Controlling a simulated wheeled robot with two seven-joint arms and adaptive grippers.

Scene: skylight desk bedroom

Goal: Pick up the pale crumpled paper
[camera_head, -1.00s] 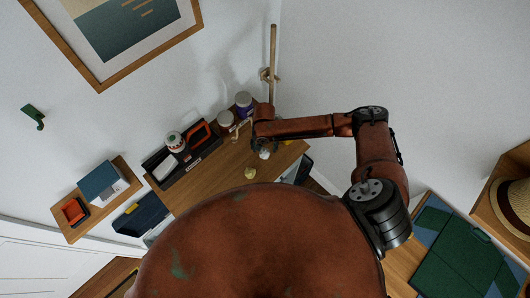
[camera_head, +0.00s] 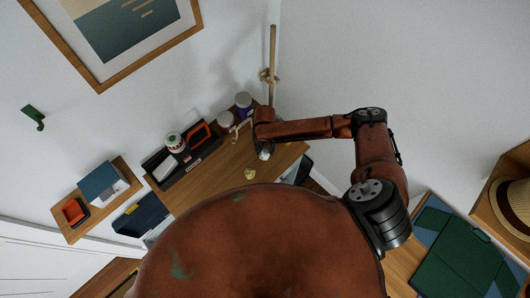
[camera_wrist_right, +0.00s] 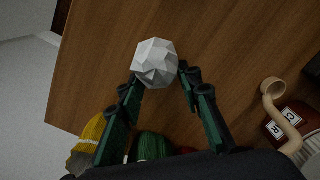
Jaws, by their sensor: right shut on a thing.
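The pale crumpled paper (camera_wrist_right: 155,62) is a light grey faceted ball in the right wrist view. It sits between the fingertips of my right gripper (camera_wrist_right: 160,80), which is shut on it. In the head view the paper (camera_head: 265,154) shows as a small pale spot just below the end of my right arm, over the wooden desk (camera_head: 215,182). There the fingers of my right gripper (camera_head: 262,142) are mostly hidden by the wrist. Whether the paper touches the desk is hard to tell. My left gripper is not in view.
A yellowish crumpled ball (camera_head: 250,173) lies on the desk. A black organiser (camera_head: 196,157) and lidded jars (camera_head: 225,119) stand along the wall side. A tan hook-shaped object (camera_wrist_right: 283,115) is right of the gripper in the wrist view. A wooden pole (camera_head: 273,50) rises at the corner.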

